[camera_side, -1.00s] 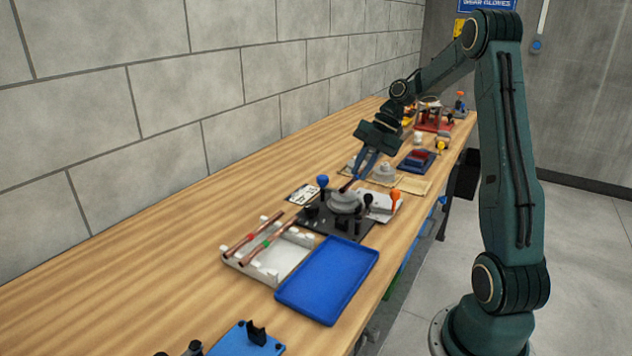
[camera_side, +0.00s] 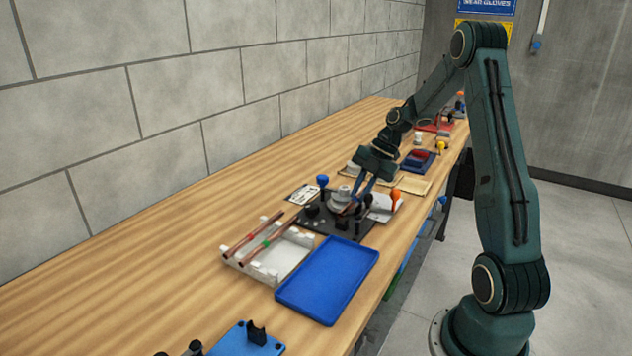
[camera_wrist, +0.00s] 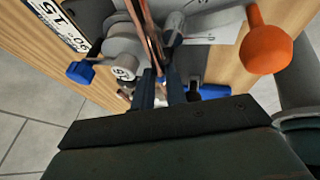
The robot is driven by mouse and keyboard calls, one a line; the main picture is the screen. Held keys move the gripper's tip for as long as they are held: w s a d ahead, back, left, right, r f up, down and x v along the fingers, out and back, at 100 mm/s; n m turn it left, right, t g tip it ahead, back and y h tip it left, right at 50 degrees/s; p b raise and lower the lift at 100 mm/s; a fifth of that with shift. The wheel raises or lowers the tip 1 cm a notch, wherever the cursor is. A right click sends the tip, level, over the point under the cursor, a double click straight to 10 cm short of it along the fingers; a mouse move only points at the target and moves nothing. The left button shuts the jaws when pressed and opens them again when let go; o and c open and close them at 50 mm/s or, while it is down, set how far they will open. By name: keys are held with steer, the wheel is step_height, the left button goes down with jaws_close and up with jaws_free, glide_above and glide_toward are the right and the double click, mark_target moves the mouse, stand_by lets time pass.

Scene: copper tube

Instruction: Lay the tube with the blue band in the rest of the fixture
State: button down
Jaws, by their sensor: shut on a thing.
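My gripper (camera_side: 361,197) is over the right part of the fixture and shut on a copper tube (camera_wrist: 148,32). In the wrist view the tube runs up from between my fingers (camera_wrist: 168,90), beside the grey round former. The fixture (camera_side: 326,224) is a dark plate with a grey round former (camera_side: 339,199), a blue-knobbed lever (camera_side: 322,181) and black posts. The tube is low and close to the former; I cannot tell whether it touches the rest.
A white rack (camera_side: 270,278) holds two other copper tubes, one with a green band (camera_side: 266,243). An empty blue tray (camera_side: 327,280) lies beside it. An orange knob (camera_side: 396,195) stands close to my gripper on the right.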

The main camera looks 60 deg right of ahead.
steer(key=shift+f, duration=0.5)
steer(key=shift+s+f, duration=0.1)
steer(key=shift+f, duration=0.15)
steer(key=c, duration=1.7)
jaws_free()
steer(key=shift+a, duration=0.1)
steer(key=shift+r, duration=0.7)
steer(key=v, duration=1.2)
steer(key=shift+r, duration=0.1)
